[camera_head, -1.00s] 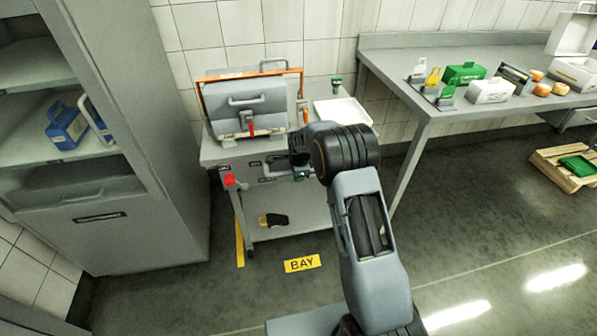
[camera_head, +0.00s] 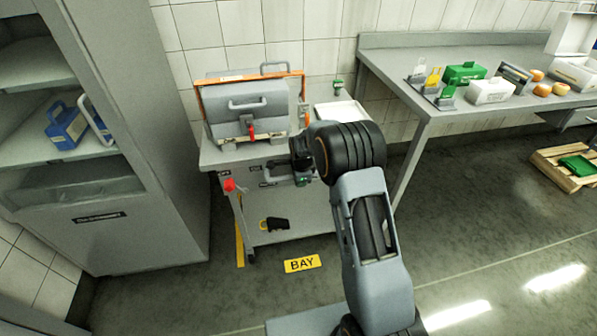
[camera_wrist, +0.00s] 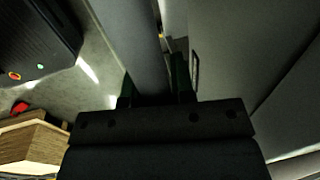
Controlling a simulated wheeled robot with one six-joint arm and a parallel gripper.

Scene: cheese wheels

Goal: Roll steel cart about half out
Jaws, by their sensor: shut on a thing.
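The steel cart (camera_head: 295,225) stands in the head view between the tall cabinet and the workbench, close to the tiled wall. It carries a grey case with an orange frame (camera_head: 250,104) and a pale tray (camera_head: 340,112). A red knob (camera_head: 229,185) sticks out at its front left corner. My gripper (camera_head: 301,178) is at the cart's front, shut on its grey handle bar. In the wrist view the bar (camera_wrist: 140,45) runs between my fingers (camera_wrist: 154,90). My wrist hides part of the cart's right side.
A yellow BAY label (camera_head: 302,263) lies on the floor before the cart, with a yellow strip (camera_head: 240,245) at left. The tall grey cabinet (camera_head: 150,225) is close on the left, the workbench (camera_head: 425,112) on the right. The front floor is open. A pallet (camera_head: 565,170) lies far right.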

